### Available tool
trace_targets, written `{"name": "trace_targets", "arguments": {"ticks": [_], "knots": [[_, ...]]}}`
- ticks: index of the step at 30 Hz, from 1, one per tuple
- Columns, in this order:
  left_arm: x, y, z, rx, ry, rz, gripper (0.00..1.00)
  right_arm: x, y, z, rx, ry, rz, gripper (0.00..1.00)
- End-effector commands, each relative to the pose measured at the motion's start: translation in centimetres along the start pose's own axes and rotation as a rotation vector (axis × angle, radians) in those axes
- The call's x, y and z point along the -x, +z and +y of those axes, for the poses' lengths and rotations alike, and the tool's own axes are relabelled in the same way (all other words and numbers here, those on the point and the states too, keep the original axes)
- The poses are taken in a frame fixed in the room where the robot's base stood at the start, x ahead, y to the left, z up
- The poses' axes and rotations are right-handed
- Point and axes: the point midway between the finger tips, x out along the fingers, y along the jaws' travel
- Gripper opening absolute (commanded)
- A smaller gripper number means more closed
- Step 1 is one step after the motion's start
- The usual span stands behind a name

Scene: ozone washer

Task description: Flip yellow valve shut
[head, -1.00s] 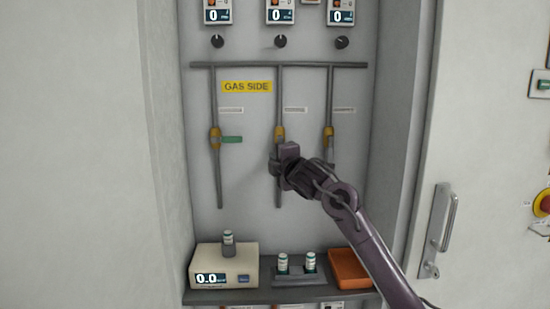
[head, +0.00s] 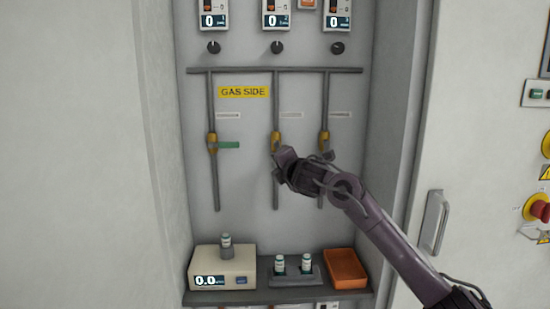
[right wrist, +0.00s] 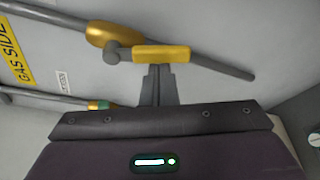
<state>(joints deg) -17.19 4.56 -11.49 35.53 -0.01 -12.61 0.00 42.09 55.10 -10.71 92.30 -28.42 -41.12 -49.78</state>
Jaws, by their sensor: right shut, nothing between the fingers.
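The middle pipe carries a yellow valve (head: 276,138), partly hidden by my gripper in the head view. In the right wrist view its yellow handle (right wrist: 162,53) lies roughly along the pipe, at a slight angle, beside the rounded valve body (right wrist: 112,35). My right gripper (head: 281,156) is just below this valve, in front of the middle pipe. In the right wrist view its fingers (right wrist: 158,70) are shut and empty, with tips at the handle's near edge. I cannot tell whether they touch it. My left gripper is not in view.
The left pipe has a valve with a green handle (head: 229,145) turned sideways. The right pipe has another yellow valve (head: 325,139), close to my arm. Below are a white box with a display (head: 240,262), several vials and an orange tray (head: 346,266) on a shelf. Cabinet walls flank both sides.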

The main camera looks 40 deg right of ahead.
Motion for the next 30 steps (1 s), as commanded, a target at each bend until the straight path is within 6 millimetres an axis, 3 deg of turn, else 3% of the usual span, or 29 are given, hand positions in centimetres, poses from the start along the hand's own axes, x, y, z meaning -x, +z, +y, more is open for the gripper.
{"name": "trace_targets", "arguments": {"ticks": [1,15,30], "knots": [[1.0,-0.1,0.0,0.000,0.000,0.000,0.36,0.2,0.7,0.5,0.044,-0.016,-0.005,0.00],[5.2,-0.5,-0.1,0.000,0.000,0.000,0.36,0.9,2.7,0.4,0.464,-0.162,-0.005,0.00],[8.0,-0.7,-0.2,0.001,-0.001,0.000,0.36,1.5,4.3,0.9,0.878,-0.306,-0.004,0.00]]}}
